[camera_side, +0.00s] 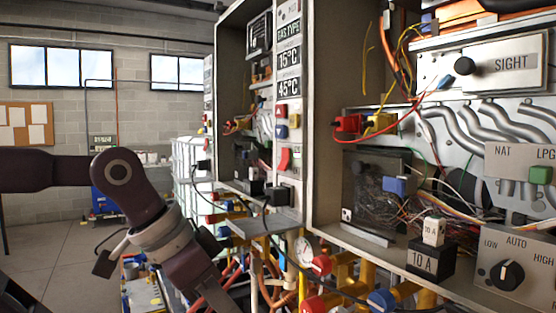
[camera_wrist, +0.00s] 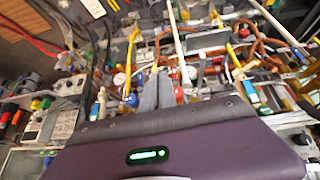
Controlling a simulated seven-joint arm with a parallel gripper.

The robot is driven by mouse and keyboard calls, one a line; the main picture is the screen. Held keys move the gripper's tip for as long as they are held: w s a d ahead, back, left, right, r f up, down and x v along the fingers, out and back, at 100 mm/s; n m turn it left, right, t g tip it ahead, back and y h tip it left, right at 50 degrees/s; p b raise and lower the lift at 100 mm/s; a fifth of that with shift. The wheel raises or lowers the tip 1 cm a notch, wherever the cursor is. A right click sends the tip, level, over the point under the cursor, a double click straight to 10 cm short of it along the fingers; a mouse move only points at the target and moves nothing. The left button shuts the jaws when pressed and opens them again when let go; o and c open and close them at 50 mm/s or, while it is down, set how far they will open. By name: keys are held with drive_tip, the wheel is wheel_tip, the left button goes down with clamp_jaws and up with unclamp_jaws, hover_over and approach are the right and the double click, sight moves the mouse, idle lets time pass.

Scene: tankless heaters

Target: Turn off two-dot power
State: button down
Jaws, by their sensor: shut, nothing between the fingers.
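A red rocker switch (camera_side: 284,158) sits low on the narrow front panel of the left heater cabinet in the side view. Dot marks on it are too small to make out, so I cannot tell which unit is the two-dot one. In the wrist view my gripper (camera_wrist: 157,92) shows as two grey fingers held together with nothing between them. They point toward the pipes and valves and are apart from the red rocker switch. In the side view my arm slants down to the bottom edge, and the fingertips cannot be made out.
The right cabinet holds a dark knob (camera_side: 507,274), a 10 A block (camera_side: 431,260) and loose wires. Pipes and a gauge (camera_side: 304,251) crowd below; open floor lies left.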

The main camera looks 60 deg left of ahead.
sight(282, 165)
drive_tip(key=w+a+r+t, duration=0.2)
drive_tip(key=a+r+t, duration=0.1)
drive_tip(key=a+r, duration=0.6)
drive_tip(key=w+a+r+t, duration=0.2)
drive_tip(key=a+r, duration=0.6)
drive_tip(key=r, duration=0.8)
drive_tip(key=shift+w+a+r+t+y, duration=0.2)
drive_tip(key=shift+w+a+t+y, duration=0.1)
drive_tip(key=shift+w+a+t, duration=0.15)
drive_tip(key=x, duration=1.4)
drive_tip(key=shift+d, duration=0.1)
drive_tip(key=shift+w+f, duration=0.2)
drive_tip(key=shift+f, duration=0.1)
drive_tip(key=shift+r, duration=0.1)
drive_tip(key=shift+r, duration=1)
